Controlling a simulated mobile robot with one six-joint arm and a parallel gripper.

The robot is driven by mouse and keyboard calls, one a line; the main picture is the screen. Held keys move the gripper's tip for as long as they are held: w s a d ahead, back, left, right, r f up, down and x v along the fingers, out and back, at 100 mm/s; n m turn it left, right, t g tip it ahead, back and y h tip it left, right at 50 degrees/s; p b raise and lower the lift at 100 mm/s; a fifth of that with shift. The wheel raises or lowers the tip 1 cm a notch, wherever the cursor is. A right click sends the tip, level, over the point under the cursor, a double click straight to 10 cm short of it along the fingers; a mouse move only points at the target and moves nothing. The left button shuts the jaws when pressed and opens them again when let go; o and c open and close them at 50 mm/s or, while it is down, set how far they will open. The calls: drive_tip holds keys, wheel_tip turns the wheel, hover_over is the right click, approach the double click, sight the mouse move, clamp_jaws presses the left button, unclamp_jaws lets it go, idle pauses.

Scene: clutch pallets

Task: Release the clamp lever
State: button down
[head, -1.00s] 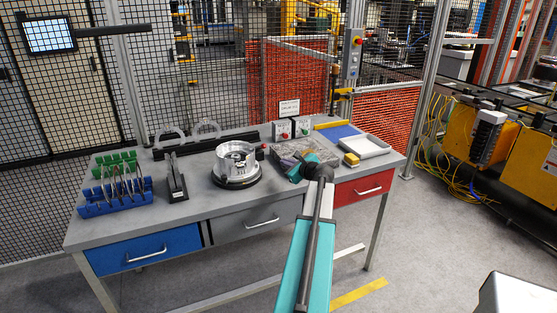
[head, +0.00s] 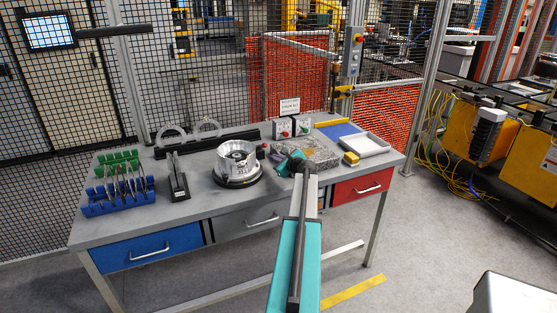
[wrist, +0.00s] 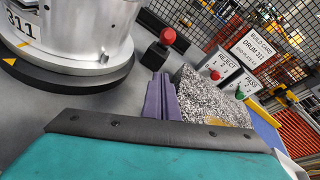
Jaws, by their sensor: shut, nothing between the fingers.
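A red-topped black knob or lever (wrist: 160,50), which may be the clamp lever, stands beside the silver drum marked 311 (wrist: 75,30). In the head view the red piece (head: 263,148) is small, just right of the drum (head: 236,157). The drum sits on a black round base (wrist: 70,80). My gripper's purple fingers (wrist: 160,96) are shut together and empty in the wrist view. They lie below the red-topped piece in the picture, apart from it.
A speckled grey block (wrist: 212,95) is close to the right of my fingers. Behind it are REJECT (wrist: 222,66) and PASS (wrist: 245,83) button boxes and a build card (wrist: 272,42). A blue tool rack (head: 118,204) is at the left of the grey bench, a white tray (head: 365,145) at the right.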

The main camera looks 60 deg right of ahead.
drive_tip(key=shift+w+a+r+p, duration=0.1)
drive_tip(key=shift+w+r+p, duration=0.55)
drive_tip(key=shift+r, duration=0.35)
drive_tip(key=shift+w+a+r+p, duration=0.1)
drive_tip(key=shift+w+r+p, duration=0.2)
drive_tip(key=shift+w+r, duration=0.3)
